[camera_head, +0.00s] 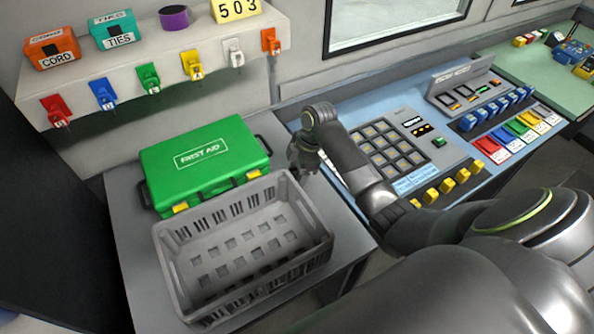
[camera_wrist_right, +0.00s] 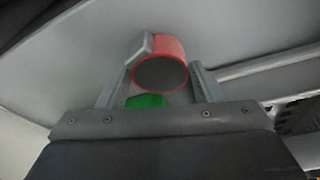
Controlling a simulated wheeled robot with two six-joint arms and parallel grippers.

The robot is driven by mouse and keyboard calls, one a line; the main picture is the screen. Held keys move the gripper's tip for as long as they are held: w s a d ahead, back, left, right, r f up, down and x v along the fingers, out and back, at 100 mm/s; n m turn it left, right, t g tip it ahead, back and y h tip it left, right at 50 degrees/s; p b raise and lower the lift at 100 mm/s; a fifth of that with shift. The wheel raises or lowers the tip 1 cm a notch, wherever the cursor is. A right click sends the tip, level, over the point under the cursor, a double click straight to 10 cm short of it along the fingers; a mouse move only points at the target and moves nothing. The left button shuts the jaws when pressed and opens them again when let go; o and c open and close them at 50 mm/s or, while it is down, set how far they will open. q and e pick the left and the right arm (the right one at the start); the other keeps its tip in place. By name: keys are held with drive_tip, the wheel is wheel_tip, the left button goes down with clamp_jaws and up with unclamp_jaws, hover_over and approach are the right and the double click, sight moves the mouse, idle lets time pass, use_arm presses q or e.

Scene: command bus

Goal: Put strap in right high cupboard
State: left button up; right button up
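No thing plainly recognisable as a strap shows. A purple roll (camera_head: 174,17) lies on the shelf in the head view, between the TIES box and the 503 sign; I cannot tell whether it is the strap. My right gripper (camera_head: 303,158) is beside the green first aid case, above the crate's back right corner. In the right wrist view, its two fingers (camera_wrist_right: 161,85) are apart. A red-rimmed round thing with a dark face (camera_wrist_right: 160,70) shows between them, with slim gaps at both sides. A green patch (camera_wrist_right: 146,101) shows below it. My left gripper is not in view. No cupboard is recognisable.
A grey crate (camera_head: 167,262), empty, stands in front of the first aid case (camera_head: 205,160). An orange CORD box (camera_head: 53,48) and teal TIES box (camera_head: 115,30) sit on the shelf (camera_head: 150,50), with several coloured tags hanging below. A control panel (camera_head: 400,125) lies to the right.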

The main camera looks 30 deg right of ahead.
drive_tip(key=shift+o, duration=1.3)
drive_tip(key=shift+r, duration=0.15)
